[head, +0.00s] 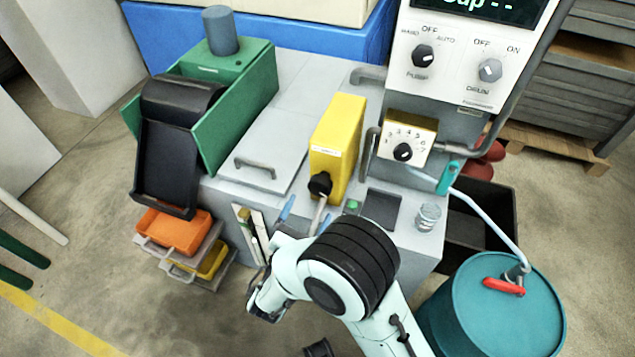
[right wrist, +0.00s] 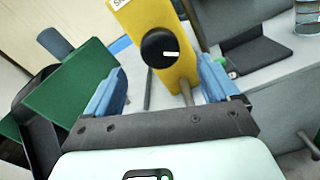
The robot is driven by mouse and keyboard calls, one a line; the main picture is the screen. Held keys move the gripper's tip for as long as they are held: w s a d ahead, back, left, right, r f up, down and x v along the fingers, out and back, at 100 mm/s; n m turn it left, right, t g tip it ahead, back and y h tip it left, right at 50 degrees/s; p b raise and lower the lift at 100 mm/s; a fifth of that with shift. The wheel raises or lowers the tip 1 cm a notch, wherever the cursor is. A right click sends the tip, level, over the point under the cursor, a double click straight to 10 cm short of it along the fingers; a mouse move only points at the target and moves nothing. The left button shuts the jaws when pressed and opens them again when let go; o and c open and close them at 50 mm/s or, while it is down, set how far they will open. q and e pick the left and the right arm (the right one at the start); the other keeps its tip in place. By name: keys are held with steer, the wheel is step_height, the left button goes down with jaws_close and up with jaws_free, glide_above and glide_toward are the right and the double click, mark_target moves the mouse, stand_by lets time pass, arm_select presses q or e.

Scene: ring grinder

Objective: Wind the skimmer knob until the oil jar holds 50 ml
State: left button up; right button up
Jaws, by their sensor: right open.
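The skimmer is a yellow upright box (head: 338,145) on the grey machine top, with a black round knob (head: 320,184) low on its front. In the right wrist view the knob (right wrist: 159,47) carries a white mark pointing right. My right gripper (head: 305,213) is open and empty in front of the skimmer. Its blue fingers (right wrist: 162,85) stand left and right of the knob, apart from it. A small clear glass jar (head: 430,217) stands at the machine's right front corner; its oil level cannot be read. It shows partly in the right wrist view (right wrist: 308,16). My left gripper is not in view.
A thin spout sticks out below the knob. A dark pad (head: 382,208) lies between skimmer and jar. A dial box (head: 408,140) and control panel (head: 455,62) stand behind. A green hopper (head: 235,110) is left; a teal drum (head: 500,310) is front right.

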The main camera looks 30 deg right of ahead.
mark_target(318, 191)
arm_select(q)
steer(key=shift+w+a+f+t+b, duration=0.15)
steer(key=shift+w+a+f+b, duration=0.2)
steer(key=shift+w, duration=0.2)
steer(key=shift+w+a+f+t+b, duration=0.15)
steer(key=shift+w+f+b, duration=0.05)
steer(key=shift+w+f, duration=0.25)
arm_select(e)
steer(key=x, duration=0.9)
steer(key=shift+w, duration=0.15)
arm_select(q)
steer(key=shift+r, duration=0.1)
arm_select(e)
steer(key=c, duration=1)
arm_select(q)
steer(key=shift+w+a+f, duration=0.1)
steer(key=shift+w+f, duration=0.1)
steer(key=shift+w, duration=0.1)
arm_select(e)
steer(key=shift+m, duration=0.7)
steer(key=shift+c, duration=0.2)
